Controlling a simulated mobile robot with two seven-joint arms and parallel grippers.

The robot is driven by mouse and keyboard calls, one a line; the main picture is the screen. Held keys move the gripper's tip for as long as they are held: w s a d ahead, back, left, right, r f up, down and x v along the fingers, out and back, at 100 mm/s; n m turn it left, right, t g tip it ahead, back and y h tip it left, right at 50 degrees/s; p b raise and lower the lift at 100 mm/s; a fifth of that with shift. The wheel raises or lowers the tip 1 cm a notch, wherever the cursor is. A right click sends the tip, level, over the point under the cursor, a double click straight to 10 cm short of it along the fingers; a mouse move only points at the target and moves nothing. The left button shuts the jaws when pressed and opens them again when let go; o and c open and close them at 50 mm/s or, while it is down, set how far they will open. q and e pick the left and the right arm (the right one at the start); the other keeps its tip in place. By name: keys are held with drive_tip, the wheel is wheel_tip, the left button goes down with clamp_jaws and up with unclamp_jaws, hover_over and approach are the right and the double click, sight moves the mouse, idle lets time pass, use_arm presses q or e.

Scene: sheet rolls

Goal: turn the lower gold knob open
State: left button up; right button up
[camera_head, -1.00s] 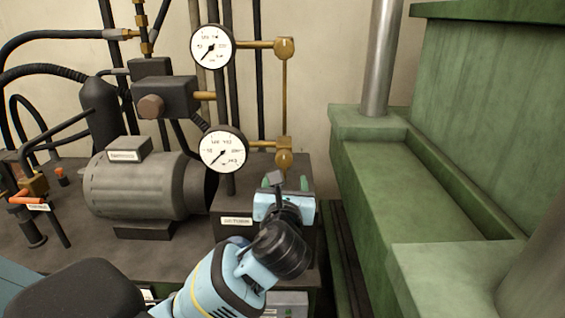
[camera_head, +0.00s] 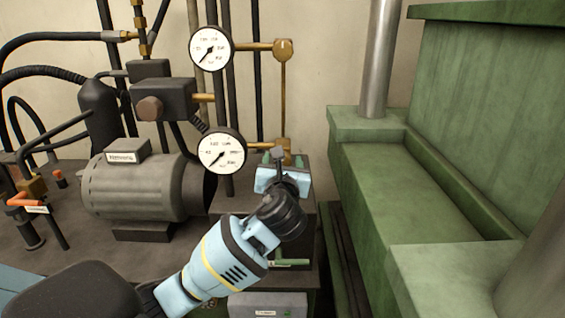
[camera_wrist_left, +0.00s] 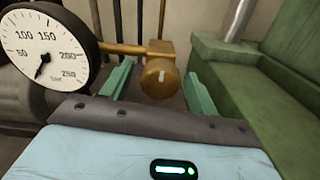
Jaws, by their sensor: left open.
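The lower gold knob (camera_wrist_left: 160,78) shows in the left wrist view as a round brass knob with a short, upright white mark on its face. It sits at the end of the brass pipe from the lower gauge (camera_wrist_left: 47,42). My left gripper (camera_wrist_left: 157,90) is open, with one green finger on each side of the knob. Gaps show between the fingers and the knob, and I cannot tell how deep it lies between them. In the head view my left gripper (camera_head: 284,160) hides most of the lower knob. The upper gold knob (camera_head: 283,49) is clear above.
The upper gauge (camera_head: 210,48) and lower gauge stand left of the knobs. A grey motor (camera_head: 135,187) sits on the dark bench at left. A green machine frame (camera_head: 385,190) with a steel column (camera_head: 380,60) stands close at right.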

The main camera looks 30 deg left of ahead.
use_arm(q)
drive_tip(key=c, duration=1)
drive_tip(key=n, duration=0.4)
drive_tip(key=shift+n, duration=0.3)
drive_tip(key=n, duration=0.4)
drive_tip(key=shift+w+n, duration=0.1)
drive_tip(key=shift+n, duration=0.2)
drive_tip(key=n, duration=0.4)
drive_tip(key=shift+n, duration=2.4)
